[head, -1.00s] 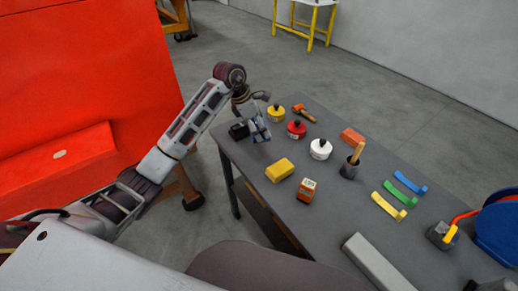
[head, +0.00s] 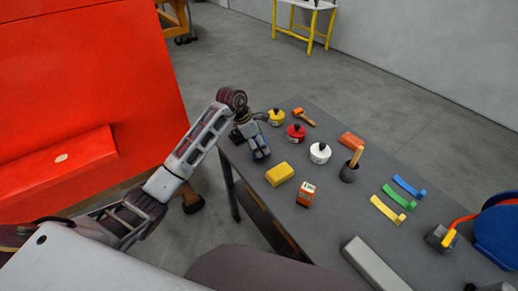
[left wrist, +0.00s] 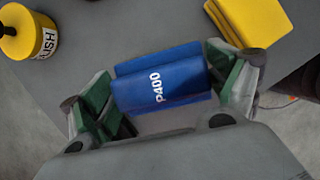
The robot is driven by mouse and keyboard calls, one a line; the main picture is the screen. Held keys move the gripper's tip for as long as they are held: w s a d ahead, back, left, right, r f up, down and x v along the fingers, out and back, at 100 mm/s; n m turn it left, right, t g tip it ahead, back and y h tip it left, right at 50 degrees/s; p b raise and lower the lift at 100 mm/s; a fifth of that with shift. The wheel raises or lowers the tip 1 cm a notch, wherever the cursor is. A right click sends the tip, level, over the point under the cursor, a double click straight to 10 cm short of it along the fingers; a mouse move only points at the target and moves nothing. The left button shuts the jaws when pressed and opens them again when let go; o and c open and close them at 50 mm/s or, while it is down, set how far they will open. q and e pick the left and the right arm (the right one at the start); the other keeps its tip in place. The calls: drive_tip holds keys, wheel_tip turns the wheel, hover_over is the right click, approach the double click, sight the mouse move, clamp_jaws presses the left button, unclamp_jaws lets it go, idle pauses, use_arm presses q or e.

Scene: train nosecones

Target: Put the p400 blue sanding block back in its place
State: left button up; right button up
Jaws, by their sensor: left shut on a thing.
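The blue sanding block marked P400 (left wrist: 160,78) sits between the fingers of my left gripper in the left wrist view. My left gripper (head: 258,148) is shut on it, over the far left end of the grey table (head: 335,210). In the head view the gripper mostly hides the block. I cannot tell whether the block touches the tabletop. A yellow block (head: 280,174) lies on the table just in front and to the right of the gripper; it also shows in the left wrist view (left wrist: 250,20). My right gripper is not in view.
Yellow (head: 277,117), red (head: 296,133) and white (head: 319,152) round pots stand beside the gripper. The table's left edge is close to the gripper.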

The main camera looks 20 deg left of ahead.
use_arm(q)
drive_tip(key=shift+f, duration=1.7)
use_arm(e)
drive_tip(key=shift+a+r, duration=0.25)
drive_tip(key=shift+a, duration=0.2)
use_arm(q)
drive_tip(key=shift+f, duration=0.2)
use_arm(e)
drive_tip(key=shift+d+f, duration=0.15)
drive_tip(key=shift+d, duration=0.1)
use_arm(q)
drive_tip(key=o, duration=0.8)
drive_tip(key=shift+c, duration=0.2)
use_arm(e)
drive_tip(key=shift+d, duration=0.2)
use_arm(q)
drive_tip(key=shift+r, duration=0.25)
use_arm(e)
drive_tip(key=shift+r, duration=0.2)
